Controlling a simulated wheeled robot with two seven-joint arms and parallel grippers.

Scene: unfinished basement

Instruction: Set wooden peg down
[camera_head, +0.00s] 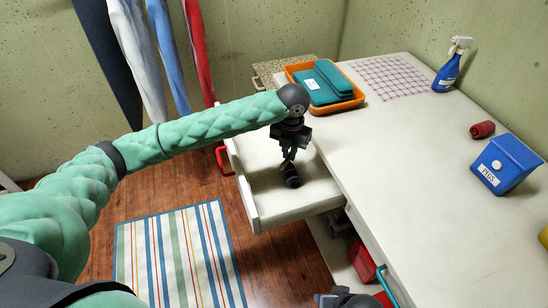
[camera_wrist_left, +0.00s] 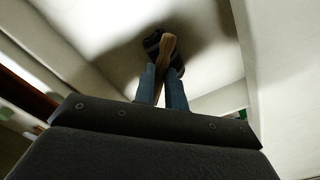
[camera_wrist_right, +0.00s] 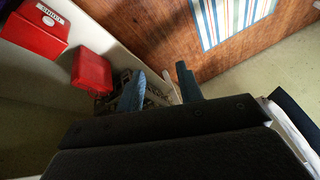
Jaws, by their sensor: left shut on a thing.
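The wooden peg (camera_wrist_left: 166,47) is a light brown stick between the fingertips of my left gripper in the left wrist view. My left gripper (camera_head: 288,160) is shut on it, pointing down inside the open white drawer (camera_head: 250,200). Dark parts at the fingertips hide some of the peg, and in the head view it hardly shows. I cannot tell whether the peg touches the drawer floor. My right gripper (camera_wrist_right: 160,86) is open and empty in the right wrist view, above the lower shelf area. Only its dark top shows at the bottom of the head view.
The white worktop (camera_head: 400,150) holds an orange tray (camera_head: 345,104) with teal cases, a spray bottle (camera_head: 450,70), a red roll (camera_head: 483,130) and a blue bin (camera_head: 505,165). Red boxes (camera_head: 362,262) sit below. A striped rug (camera_head: 180,255) lies on the floor.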

